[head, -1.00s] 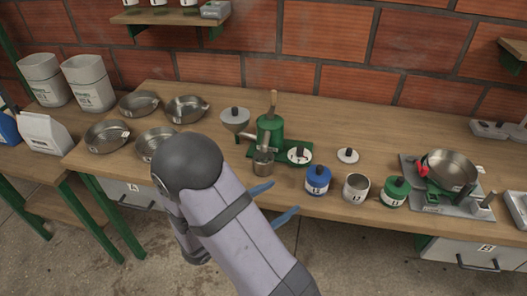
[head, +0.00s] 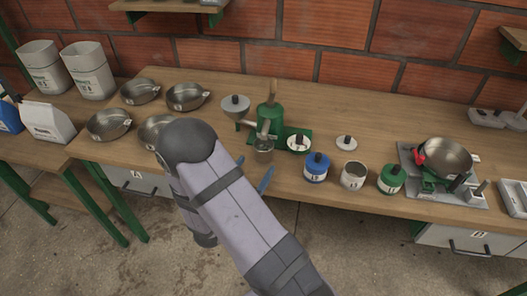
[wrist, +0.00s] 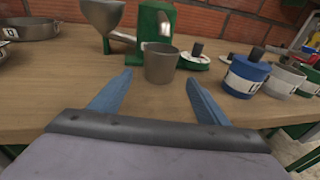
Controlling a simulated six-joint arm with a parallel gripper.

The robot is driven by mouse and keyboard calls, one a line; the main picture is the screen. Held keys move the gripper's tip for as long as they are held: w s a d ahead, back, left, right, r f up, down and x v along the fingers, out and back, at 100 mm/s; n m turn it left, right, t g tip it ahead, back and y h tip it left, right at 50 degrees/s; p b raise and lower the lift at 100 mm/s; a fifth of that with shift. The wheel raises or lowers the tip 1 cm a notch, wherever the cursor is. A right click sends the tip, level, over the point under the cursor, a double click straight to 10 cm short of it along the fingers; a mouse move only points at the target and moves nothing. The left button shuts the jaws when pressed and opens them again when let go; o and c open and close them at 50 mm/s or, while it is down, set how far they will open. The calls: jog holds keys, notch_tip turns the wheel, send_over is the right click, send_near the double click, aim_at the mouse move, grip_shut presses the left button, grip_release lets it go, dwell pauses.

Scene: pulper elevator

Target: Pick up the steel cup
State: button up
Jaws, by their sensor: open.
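A steel cup (head: 263,150) stands upright near the table's front edge, just in front of the green pulper (head: 269,118). In the wrist view the cup (wrist: 161,64) is a plain grey tapered cup, upright, beyond my fingertips and about centred between them. My gripper (wrist: 159,82) is open and empty, its two blue fingers spread toward the cup, apart from it. In the head view my gripper (head: 254,172) is at the table's front edge, partly hidden behind my arm.
To the cup's right stand a blue lidded jar (head: 317,169), a grey labelled can (head: 354,174) and a green lidded jar (head: 391,179). Several steel pans (head: 109,124) lie to the left. A pan (head: 446,158) sits on a scale-like stand at right. The front edge between is clear.

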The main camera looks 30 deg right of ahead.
aim_at(260, 157)
jog(key=shift+w+d+r, duration=0.1)
jog(key=shift+w+d, duration=0.15)
jog(key=shift+d, duration=0.15)
jog(key=shift+p+x, duration=0.75)
jog(key=shift+x, duration=1.4)
jog(key=shift+w+r, duration=0.1)
jog(key=shift+r, duration=0.05)
jog(key=shift+c, duration=0.2)
jog(key=c, duration=1.1)
jog(key=shift+c, duration=0.2)
jog(key=shift+r+b, duration=0.3)
jog(key=shift+b, duration=0.05)
jog(key=f+b+v, duration=0.2)
jog(key=f+v, duration=0.1)
jog(key=v, duration=1.5)
jog(key=shift+a, duration=0.2)
jog(key=shift+d+r, duration=0.1)
